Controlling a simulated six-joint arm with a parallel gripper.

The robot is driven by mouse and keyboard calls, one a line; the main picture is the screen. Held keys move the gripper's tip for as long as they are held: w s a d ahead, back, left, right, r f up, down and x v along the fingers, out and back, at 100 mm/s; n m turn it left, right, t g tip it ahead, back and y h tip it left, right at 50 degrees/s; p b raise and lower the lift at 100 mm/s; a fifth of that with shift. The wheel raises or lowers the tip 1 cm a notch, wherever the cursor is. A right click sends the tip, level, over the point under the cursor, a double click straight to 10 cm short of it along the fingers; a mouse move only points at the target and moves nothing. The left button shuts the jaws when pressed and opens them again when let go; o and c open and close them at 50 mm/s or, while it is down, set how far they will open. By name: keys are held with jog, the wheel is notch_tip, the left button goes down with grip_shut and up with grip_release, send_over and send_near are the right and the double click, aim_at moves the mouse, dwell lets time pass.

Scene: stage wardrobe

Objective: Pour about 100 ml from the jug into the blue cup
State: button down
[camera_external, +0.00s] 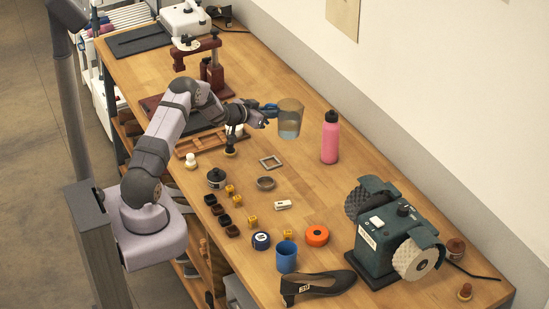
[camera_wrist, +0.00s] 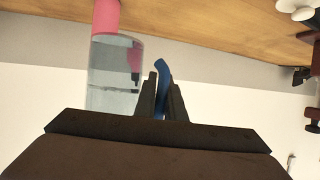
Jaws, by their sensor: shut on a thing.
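The clear jug (camera_external: 289,118) has a blue handle and holds some pale liquid in its lower part. It looks upright and seems to be above the table, at the bench's middle toward the wall. My gripper (camera_external: 265,116) is shut on the jug's handle. In the wrist view the blue handle (camera_wrist: 160,82) stands between my fingers (camera_wrist: 161,100), and the clear jug body (camera_wrist: 112,75) is to their left. The blue cup (camera_external: 286,257) stands upright at the near part of the bench, well apart from the jug. Its inside bottom is hidden.
A pink bottle (camera_external: 330,138) stands right of the jug. A green grinder (camera_external: 397,235) and a black shoe (camera_external: 318,286) are near the cup. The bench between jug and cup is fairly open.

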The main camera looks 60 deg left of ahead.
jog(key=w+d+f+m+g+h, duration=0.1)
jog(key=d+f+m+h, duration=0.2)
jog(key=d+m+h, duration=1.15)
jog(key=s+d+f+g, duration=0.2)
jog(key=s+d, duration=0.3)
jog(key=d, duration=0.3)
jog(key=s+d+f+g, duration=0.1)
jog(key=s+d+g, duration=0.2)
jog(key=s+d, duration=0.3)
jog(key=d, duration=0.3)
jog(key=shift+f, duration=0.35)
